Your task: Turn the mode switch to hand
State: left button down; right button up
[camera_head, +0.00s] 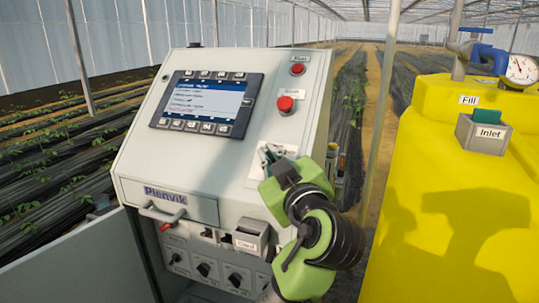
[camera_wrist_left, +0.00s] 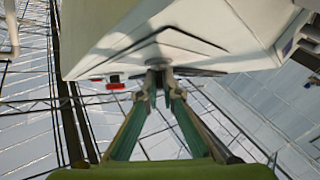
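My left gripper (camera_head: 269,155) is at the right part of the sloping front of the grey control cabinet (camera_head: 145,160), below the red button. Its teal fingertips point at the panel, by a pale label mostly covered by the gripper. The mode switch is not clearly visible in the head view; the gripper may hide it. In the left wrist view, the fingers (camera_wrist_left: 160,88) converge at a small grey part (camera_wrist_left: 158,66) by the pale panel. I cannot tell whether they grip it. My right gripper is not in view.
The cabinet also bears a screen (camera_head: 206,103), a red push button (camera_head: 285,104), another red button (camera_head: 297,69), a drawer handle (camera_head: 162,214) and several dark knobs (camera_head: 204,269) low down. A yellow tank (camera_head: 440,200) with an inlet box (camera_head: 483,134) stands at right.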

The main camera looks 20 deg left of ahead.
pick_arm(q)
jog(key=shift+f+m+t+h+b, duration=0.15)
jog(key=shift+m+t+h+b, duration=0.55)
jog(key=shift+m, duration=0.2)
jog(key=shift+m+t+h, duration=0.3)
jog(key=shift+m+h, duration=0.1)
jog(key=shift+m, duration=0.2)
jog(key=shift+m+t+h, duration=0.6)
jog(key=shift+m+h, duration=0.2)
jog(key=shift+m, duration=0.2)
jog(key=m+h, duration=0.2)
jog(key=m+t, duration=0.1)
jog(key=shift+r+m+h+p, duration=0.25)
jog(key=shift+m+h+p, duration=0.05)
jog(key=shift+h+p, duration=0.1)
jog(key=shift+m+t+h+p, duration=0.5)
jog(key=shift+m+h+p, duration=0.45)
jog(key=shift+m+h, duration=1.1)
jog(key=shift+d, duration=0.1)
jog(key=c, duration=2.2)
grip_release()
jog(key=shift+w, duration=0.1)
